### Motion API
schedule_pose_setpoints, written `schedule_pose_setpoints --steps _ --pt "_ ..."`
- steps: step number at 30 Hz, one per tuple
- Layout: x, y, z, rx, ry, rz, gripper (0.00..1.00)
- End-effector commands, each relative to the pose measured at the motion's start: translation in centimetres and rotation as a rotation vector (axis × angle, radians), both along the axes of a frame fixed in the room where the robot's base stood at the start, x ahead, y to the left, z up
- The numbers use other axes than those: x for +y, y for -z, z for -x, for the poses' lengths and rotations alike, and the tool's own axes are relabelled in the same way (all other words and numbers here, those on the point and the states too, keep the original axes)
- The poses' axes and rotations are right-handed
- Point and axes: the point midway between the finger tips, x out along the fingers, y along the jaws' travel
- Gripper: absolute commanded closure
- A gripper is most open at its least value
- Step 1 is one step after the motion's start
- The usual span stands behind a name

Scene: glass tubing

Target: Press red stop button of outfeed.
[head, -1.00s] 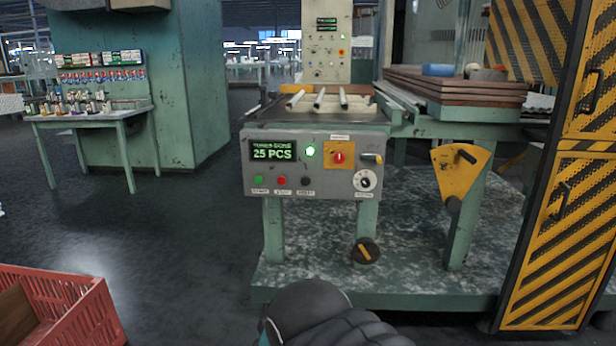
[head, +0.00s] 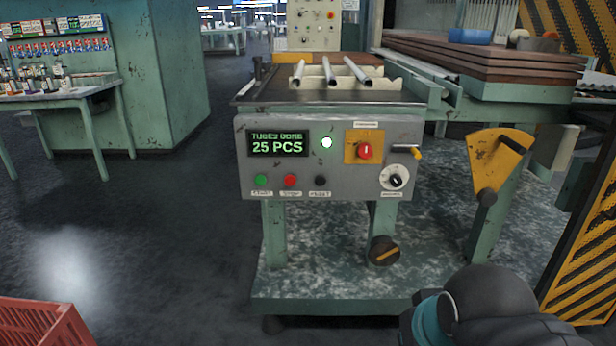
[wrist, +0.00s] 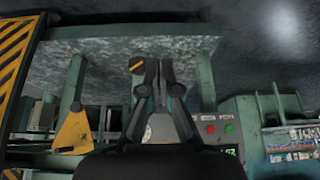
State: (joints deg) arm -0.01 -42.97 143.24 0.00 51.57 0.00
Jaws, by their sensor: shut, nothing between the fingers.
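The outfeed control panel (head: 225,160) is a grey box on green legs in the middle of the head view. Its red button (head: 290,181) sits in the lower row, between a green button (head: 261,180) and a black one (head: 321,181). In the wrist view, which is upside down, the red button (wrist: 211,129) shows right of my fingers, beside the green button (wrist: 229,128). My gripper (wrist: 160,72) is shut and empty, apart from the panel. The gripper's fingers are out of the head view; only my arm shows at its lower right.
A red rotary switch (head: 364,151) on a yellow plate and a selector knob (head: 396,181) share the panel. A yellow lever plate (head: 497,165) stands to the right. A red crate (head: 40,325) lies lower left. The floor left of the panel is clear.

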Motion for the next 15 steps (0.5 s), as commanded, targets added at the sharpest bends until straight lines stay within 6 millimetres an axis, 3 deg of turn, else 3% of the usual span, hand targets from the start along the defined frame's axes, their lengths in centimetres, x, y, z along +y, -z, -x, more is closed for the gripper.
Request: schedule_pose_setpoints --steps 8,11,15 --pt "0.1 -0.1 -0.5 -0.001 -0.012 0.010 1.00" --pt "0.2 -0.5 -2.1 -0.002 -0.048 0.043 1.00" --pt "0.9 -1.5 -6.5 -0.010 -0.143 0.132 1.00"
